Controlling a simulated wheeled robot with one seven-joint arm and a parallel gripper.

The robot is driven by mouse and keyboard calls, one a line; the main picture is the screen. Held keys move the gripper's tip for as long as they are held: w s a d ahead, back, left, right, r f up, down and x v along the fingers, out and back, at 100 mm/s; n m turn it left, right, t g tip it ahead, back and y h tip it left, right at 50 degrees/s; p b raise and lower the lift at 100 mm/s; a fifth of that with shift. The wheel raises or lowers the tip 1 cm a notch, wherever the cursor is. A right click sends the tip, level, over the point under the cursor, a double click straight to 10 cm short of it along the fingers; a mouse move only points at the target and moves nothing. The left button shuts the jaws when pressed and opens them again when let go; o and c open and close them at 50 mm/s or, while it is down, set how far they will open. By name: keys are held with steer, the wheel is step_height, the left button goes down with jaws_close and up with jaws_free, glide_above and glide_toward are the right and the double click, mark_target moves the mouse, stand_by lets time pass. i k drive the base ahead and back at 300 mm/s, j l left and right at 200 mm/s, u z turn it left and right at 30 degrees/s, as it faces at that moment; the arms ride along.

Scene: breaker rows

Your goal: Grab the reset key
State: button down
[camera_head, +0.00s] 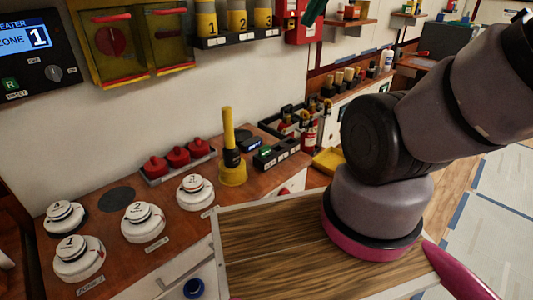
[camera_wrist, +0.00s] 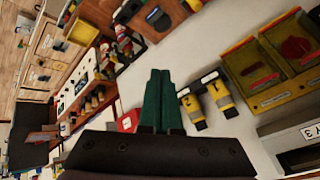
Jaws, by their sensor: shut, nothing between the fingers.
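My gripper's green fingers (camera_wrist: 160,74) are together and empty in the wrist view. A green part of my gripper (camera_head: 316,12) shows at the top edge of the head view, by the red box on the wall. No object is clearly readable as the reset key. A green R button (camera_head: 10,85) with a RESET label is on the wall panel at the left. A tall yellow handle with a black band (camera_head: 231,145) stands upright on the counter, apart from my gripper. Yellow cylinders numbered 1, 2 and 3 (camera_head: 236,20) stand in a black wall rack.
The wooden counter (camera_head: 125,265) holds white round knobs (camera_head: 143,222), red knobs (camera_head: 177,156) and small black devices (camera_head: 270,156). Yellow clear-fronted boxes (camera_head: 110,40) are on the wall. A red box (camera_head: 300,20) is beside the rack. Open floor (camera_head: 505,190) lies at the right.

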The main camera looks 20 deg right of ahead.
mark_target(265, 151)
steer(key=k+j+z, duration=0.25)
steer(key=z, duration=0.15)
steer(key=k+j+z, duration=0.15)
steer(key=k+z, duration=0.25)
steer(key=i, duration=0.1)
